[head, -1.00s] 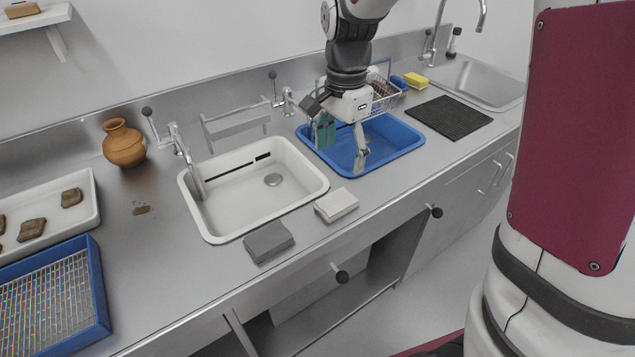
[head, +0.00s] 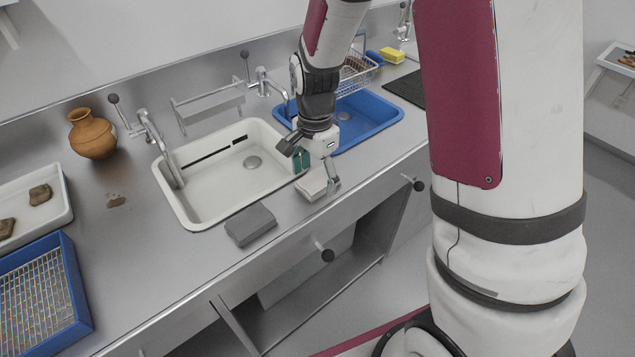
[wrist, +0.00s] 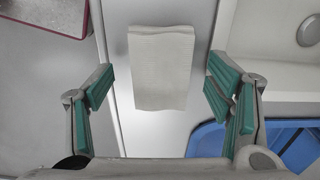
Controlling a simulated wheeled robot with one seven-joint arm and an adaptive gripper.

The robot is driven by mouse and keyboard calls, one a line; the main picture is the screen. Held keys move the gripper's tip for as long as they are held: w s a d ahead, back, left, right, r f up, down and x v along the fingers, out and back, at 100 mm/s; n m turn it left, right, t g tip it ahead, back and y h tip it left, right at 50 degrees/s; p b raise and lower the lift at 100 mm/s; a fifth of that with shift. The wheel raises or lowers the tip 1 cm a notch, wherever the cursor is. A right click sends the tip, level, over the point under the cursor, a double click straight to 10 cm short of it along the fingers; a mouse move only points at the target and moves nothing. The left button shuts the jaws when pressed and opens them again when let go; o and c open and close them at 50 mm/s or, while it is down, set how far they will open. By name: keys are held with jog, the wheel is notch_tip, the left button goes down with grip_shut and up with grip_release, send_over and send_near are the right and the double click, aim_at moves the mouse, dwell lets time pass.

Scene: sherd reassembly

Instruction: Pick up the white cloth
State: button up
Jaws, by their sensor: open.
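The white cloth (head: 311,184) is a folded pad lying on the steel counter near its front edge, just right of the white basin. In the wrist view the cloth (wrist: 161,68) shows between and beyond my fingers, and neither finger appears to touch it. My gripper (head: 318,170) is open above the cloth, pointing down, and hides part of it in the head view. Its green-padded fingers (wrist: 158,95) stand wide apart, one on each side of the cloth.
The white basin (head: 180,205) and blue basin (head: 388,118) are behind, with taps along the back. A clay jug (head: 92,138) and a blue-framed mesh tray (head: 76,290) stand at the left.

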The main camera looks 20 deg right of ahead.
jog(key=shift+f, duration=0.4)
jog(key=shift+c, duration=0.3)
jog(key=c, duration=1.1)
jog(key=shift+r, duration=0.1)
